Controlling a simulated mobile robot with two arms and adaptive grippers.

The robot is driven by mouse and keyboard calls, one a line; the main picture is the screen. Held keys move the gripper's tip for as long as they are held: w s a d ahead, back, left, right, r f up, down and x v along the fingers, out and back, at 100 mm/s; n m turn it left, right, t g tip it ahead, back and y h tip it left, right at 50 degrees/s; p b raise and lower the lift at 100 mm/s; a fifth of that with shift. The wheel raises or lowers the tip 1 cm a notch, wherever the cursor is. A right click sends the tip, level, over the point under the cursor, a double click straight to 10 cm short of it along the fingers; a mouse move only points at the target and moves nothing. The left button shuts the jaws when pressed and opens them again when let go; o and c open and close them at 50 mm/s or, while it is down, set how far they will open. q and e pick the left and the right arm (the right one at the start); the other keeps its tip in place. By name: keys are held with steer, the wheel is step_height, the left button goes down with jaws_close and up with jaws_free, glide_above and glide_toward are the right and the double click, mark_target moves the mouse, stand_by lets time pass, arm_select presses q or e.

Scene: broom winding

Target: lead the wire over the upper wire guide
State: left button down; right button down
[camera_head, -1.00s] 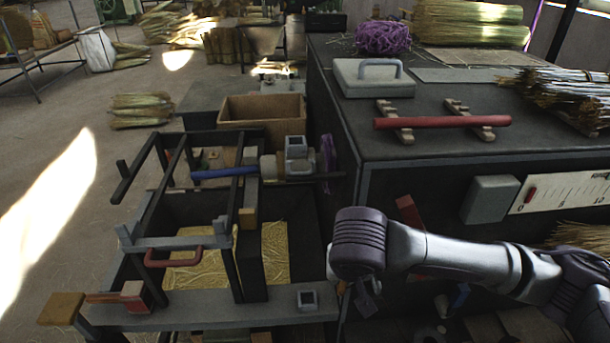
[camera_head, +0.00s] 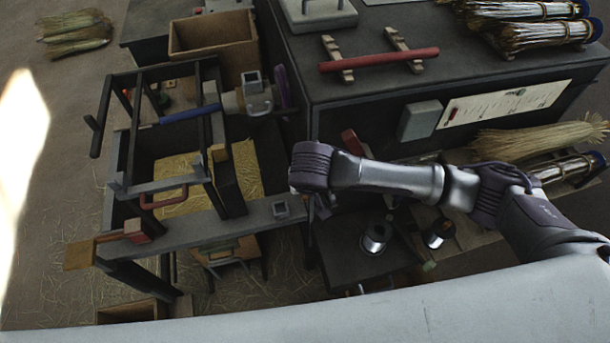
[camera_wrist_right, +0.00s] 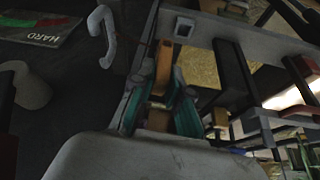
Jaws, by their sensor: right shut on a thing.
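My right gripper (camera_head: 318,206) hangs below its wrist beside the right end of the grey front beam; its fingers are mostly hidden in the head view. In the right wrist view the gripper (camera_wrist_right: 160,88) has its teal fingers shut on an orange-brown piece (camera_wrist_right: 163,66), which points away from the palm. A pale hook (camera_wrist_right: 102,36) stands to the left of the fingers, apart from them; I cannot tell whether it is the upper wire guide. I cannot make out the wire for certain. My left gripper is out of view.
The dark winding frame (camera_head: 140,130) with its blue bar (camera_head: 190,115) stands left of my right arm. A square socket (camera_head: 281,209) sits on the beam. Metal spools (camera_head: 376,238) lie on a low dark table. The bench with a red bar (camera_head: 380,60) stands behind the arm.

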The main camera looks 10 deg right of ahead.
steer(key=shift+w+a+f+b, duration=0.15)
steer(key=shift+a+b, duration=0.15)
steer(key=w+a+b, duration=0.3)
steer(key=a+b, duration=0.2)
steer(key=a, duration=0.2)
step_height(320, 180, up, 27)
steer(key=w+a+p, duration=0.1)
steer(key=w+p, duration=0.2)
steer(key=p, duration=0.8)
steer(key=w+a, duration=0.4)
steer(key=w, duration=0.9)
step_height(320, 180, down, 10)
steer(key=b, duration=0.2)
steer(key=shift+s, duration=0.25)
